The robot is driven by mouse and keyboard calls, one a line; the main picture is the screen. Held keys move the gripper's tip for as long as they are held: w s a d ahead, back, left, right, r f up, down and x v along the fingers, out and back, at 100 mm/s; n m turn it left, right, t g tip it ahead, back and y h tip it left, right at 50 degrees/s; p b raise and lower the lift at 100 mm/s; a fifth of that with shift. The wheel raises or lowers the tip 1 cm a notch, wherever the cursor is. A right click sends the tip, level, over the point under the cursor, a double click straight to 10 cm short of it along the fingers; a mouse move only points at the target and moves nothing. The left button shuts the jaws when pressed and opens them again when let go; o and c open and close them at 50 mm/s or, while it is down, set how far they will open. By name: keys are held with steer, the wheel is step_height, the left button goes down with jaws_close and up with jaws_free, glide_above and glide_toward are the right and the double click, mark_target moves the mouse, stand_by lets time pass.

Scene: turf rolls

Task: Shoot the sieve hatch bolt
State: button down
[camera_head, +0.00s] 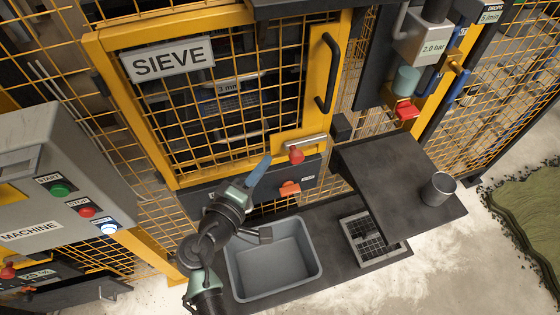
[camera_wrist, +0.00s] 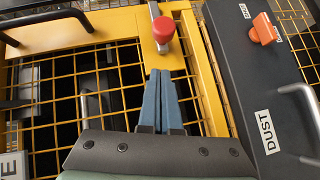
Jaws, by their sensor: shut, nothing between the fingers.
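The sieve hatch is a yellow-framed mesh door (camera_head: 182,180) with a SIEVE sign (camera_head: 167,59) and a black handle (camera_head: 328,73). It looks closed. The silver bolt (camera_head: 308,140) lies across its lower right corner, with a red knob (camera_head: 297,156). A dark block (camera_head: 341,126) sits just right of the bolt's end. I cannot tell whether the bolt reaches into it. My gripper (camera_head: 266,160) is shut and empty, its blue fingers just left of the knob. In the wrist view the fingertips (camera_wrist: 160,72) point at the knob (camera_wrist: 163,29), with a small gap.
Below the hatch is a dark drawer front with an orange latch (camera_head: 289,188), labelled DUST (camera_wrist: 266,131). A grey bin (camera_head: 273,260) stands beneath my arm. A dark shelf (camera_head: 385,175) with a metal cup (camera_head: 438,188) juts out at right. A button panel (camera_head: 60,180) is at left.

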mark_target(303, 159)
steer(key=shift+w+d+f+p, duration=0.15)
steer(key=shift+w+d+f, duration=0.05)
steer(key=shift+d, duration=0.4)
steer(key=shift+w+d+f+p, duration=0.15)
steer(key=shift+w+d, duration=0.1)
steer(key=shift+d, duration=0.4)
steer(key=shift+w+d+f+p, duration=0.1)
steer(key=shift+w+d+f, duration=0.1)
steer(key=shift+d, duration=0.4)
steer(key=shift+w+d+b, duration=0.15)
steer(key=shift+w+d, duration=0.1)
steer(key=shift+d, duration=0.55)
steer(key=shift+w+d+b, duration=0.15)
steer(key=shift+w+d, duration=0.1)
steer(key=shift+d, duration=0.6)
steer(key=shift+w+d+b, duration=0.15)
steer(key=shift+w+d, duration=0.1)
steer(key=shift+d, duration=0.55)
steer(key=shift+r, duration=0.1)
